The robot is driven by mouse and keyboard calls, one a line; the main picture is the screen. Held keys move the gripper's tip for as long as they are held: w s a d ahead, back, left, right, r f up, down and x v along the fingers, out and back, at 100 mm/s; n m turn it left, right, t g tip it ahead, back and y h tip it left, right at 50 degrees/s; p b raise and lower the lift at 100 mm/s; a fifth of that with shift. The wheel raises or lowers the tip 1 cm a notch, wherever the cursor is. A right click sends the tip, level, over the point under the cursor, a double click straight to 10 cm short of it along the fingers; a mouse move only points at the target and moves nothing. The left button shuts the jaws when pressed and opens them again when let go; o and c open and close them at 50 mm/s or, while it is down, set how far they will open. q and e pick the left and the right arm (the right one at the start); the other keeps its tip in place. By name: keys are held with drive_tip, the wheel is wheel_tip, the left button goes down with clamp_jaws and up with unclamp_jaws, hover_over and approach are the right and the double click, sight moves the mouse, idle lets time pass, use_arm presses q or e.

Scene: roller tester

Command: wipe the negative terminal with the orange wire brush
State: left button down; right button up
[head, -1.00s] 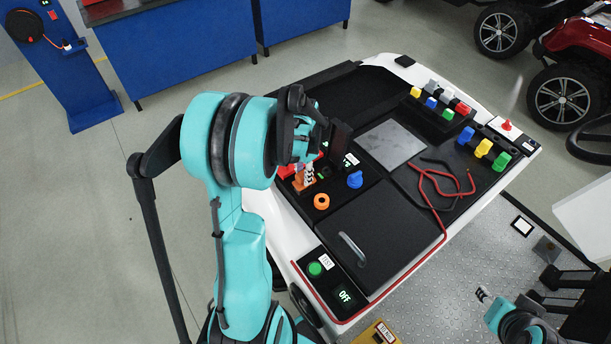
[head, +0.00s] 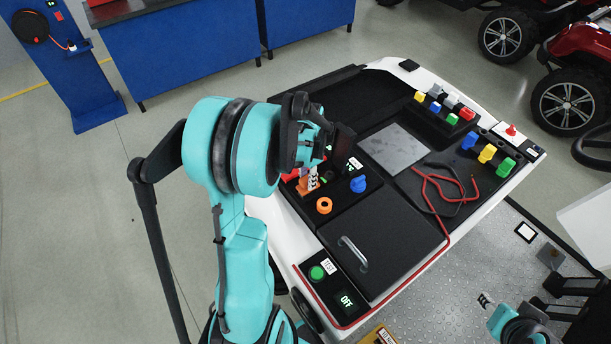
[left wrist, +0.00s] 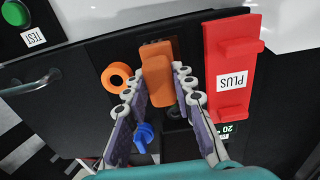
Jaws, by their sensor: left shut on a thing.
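The orange wire brush (left wrist: 157,82) stands between the two pad-lined fingers of my left gripper (left wrist: 158,72) in the left wrist view, and the gripper is shut on it. In the head view the brush (head: 307,184) shows below my left gripper (head: 315,165), at the left part of the black panel. A red cover labelled PLUS (left wrist: 231,68) lies just right of the gripper in the left wrist view. I cannot make out the negative terminal; the brush and fingers may hide it. Part of my right arm shows at lower right in the head view, its finger opening unclear.
An orange ring (left wrist: 117,76) and a blue knob (left wrist: 143,134) are close to the left gripper. A handled black lid (head: 380,245), a grey plate (head: 393,148) and red and black cables (head: 447,190) lie on the panel. Coloured knobs and plugs line its far right side.

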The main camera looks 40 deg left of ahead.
use_arm(q)
drive_tip(key=shift+s+d, duration=0.15)
drive_tip(key=shift+d, duration=0.35)
wheel_tip(320, 180, up, 6)
drive_tip(key=p, duration=0.4)
idle(0.4)
